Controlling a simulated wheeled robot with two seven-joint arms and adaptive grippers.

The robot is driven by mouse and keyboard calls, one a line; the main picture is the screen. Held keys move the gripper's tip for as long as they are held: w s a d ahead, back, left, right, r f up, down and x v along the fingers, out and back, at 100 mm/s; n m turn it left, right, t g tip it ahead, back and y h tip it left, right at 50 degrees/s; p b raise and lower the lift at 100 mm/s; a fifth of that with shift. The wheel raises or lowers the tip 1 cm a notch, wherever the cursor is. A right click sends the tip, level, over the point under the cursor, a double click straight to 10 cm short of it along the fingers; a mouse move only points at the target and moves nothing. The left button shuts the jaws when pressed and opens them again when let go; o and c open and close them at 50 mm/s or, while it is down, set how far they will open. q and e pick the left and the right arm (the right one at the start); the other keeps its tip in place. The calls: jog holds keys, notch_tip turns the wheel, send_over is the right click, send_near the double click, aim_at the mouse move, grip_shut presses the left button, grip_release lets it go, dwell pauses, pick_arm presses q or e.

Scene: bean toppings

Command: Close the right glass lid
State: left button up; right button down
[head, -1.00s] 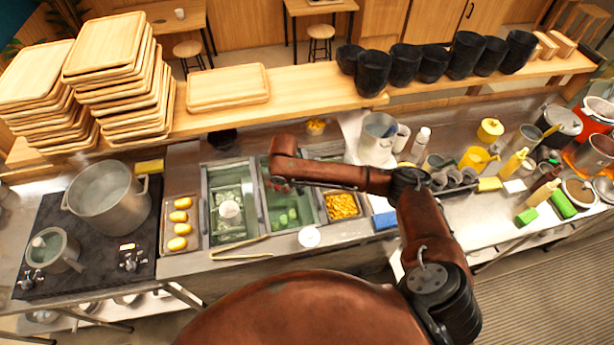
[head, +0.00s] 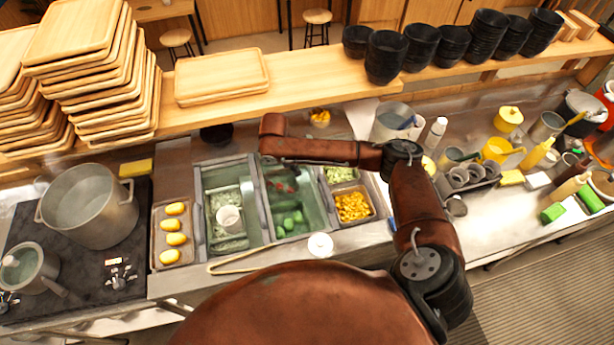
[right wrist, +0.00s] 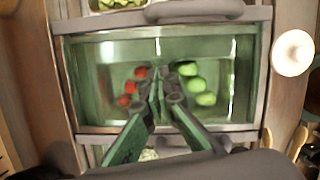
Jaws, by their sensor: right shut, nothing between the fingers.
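The right glass lid is hard to make out in the head view, over the right-hand green-tinted basin (head: 311,205). In the right wrist view, a clear pane (right wrist: 225,50) with grey bars at its two ends seems to lie over red and green vegetables. I cannot tell how far the lid covers the basin. My right gripper (right wrist: 158,82) is shut and empty, its fingertips pointing at the middle of this basin. Whether it touches the glass is unclear. In the head view, my forearm hides part of the basin's back. My left gripper is not in view.
A second basin (head: 202,205) with a white cup inside stands to the left. Small pans with corn (head: 353,207) and greens stand to the right. A white cup (head: 320,246) and tongs (head: 235,263) lie at the front edge. A shelf (head: 300,95) runs behind.

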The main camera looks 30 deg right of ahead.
aim_at(315, 183)
jog(key=x, duration=0.3)
jog(key=p+x, duration=0.1)
jog(key=x, duration=0.5)
jog(key=shift+s+d+r+p, duration=0.1)
jog(key=shift+s+d+p, duration=0.1)
jog(key=shift+s+p, duration=0.1)
jog(key=d, duration=0.1)
jog(key=d+p, duration=0.1)
jog(key=d, duration=0.1)
jog(key=shift+f, duration=0.3)
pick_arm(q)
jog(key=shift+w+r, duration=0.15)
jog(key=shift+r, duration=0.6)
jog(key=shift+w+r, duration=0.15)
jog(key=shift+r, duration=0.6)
pick_arm(e)
jog(key=shift+d+f, duration=0.15)
jog(key=shift+d, duration=0.4)
